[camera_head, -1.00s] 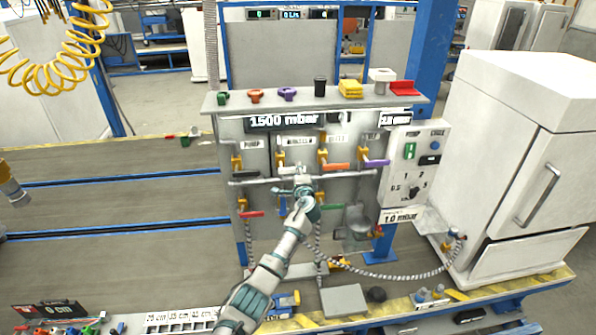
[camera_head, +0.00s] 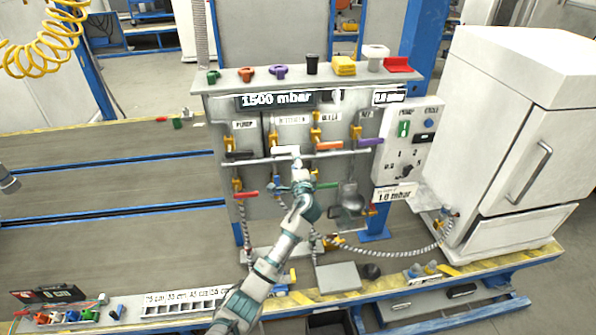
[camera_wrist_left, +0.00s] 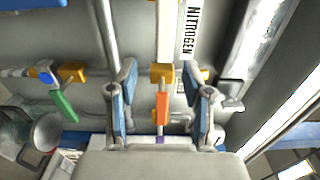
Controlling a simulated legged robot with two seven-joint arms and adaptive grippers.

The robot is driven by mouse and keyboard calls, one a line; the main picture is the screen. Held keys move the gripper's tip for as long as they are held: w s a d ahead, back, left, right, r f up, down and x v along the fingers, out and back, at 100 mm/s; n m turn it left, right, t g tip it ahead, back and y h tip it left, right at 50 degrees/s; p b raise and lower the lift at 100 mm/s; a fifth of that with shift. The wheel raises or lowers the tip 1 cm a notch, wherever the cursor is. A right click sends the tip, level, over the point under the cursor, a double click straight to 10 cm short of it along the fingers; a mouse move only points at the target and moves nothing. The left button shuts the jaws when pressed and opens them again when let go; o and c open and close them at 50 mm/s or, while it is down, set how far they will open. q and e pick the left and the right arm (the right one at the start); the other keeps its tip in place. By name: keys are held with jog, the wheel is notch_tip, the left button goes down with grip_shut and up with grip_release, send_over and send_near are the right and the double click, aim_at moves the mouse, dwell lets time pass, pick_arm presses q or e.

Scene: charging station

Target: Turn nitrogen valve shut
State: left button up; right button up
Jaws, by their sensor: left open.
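The nitrogen valve's white handle (camera_head: 284,150) lies level on the grey panel, second from the left in the upper row. In the wrist view the white handle (camera_wrist_left: 165,28) runs beside the NITROGEN label (camera_wrist_left: 190,32). My left gripper (camera_head: 297,166) is open, just below the right end of that handle. In the wrist view its two fingers (camera_wrist_left: 166,82) stand apart, with the white handle beyond the tips. The neighbouring orange handle (camera_wrist_left: 162,108) shows between the fingers; I cannot tell whether anything touches. My right gripper is not in view.
Black (camera_head: 240,155), orange (camera_head: 329,146) and purple (camera_head: 368,142) handles share the row. Red (camera_head: 246,194) and green (camera_head: 326,186) handles sit lower. A control box (camera_head: 405,145) and white cabinet (camera_head: 515,140) stand to the right. The bench at left (camera_head: 110,180) is mostly clear.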

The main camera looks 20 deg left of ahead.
pick_arm(q)
jog(key=v, duration=0.4)
jog(key=shift+d, duration=0.1)
jog(key=s+d+f+g+h, duration=0.1)
jog(key=s+f+g+h, duration=0.25)
jog(key=f, duration=1.65)
jog(key=s+d+f+g+h, duration=0.2)
jog(key=s+f, duration=0.3)
jog(key=f, duration=1.4)
jog(key=s+d+f+n+g+h, duration=0.1)
jog(key=s+f+n+g+h, duration=0.2)
jog(key=s+f, duration=1.75)
jog(key=s+f+n+g, duration=0.2)
jog(key=s+f, duration=0.3)
jog(key=s, duration=0.8)
jog(key=s+d+f+n+g+b, duration=0.1)
jog(key=s+f, duration=0.5)
jog(key=s, duration=0.7)
jog(key=s+f+n+g, duration=0.3)
jog(key=s+f, duration=0.2)
jog(key=s, duration=0.8)
jog(key=shift+s+d+f+n+h, duration=0.25)
jog(key=shift+s+f+n+h, duration=0.05)
jog(key=shift+f+h, duration=0.05)
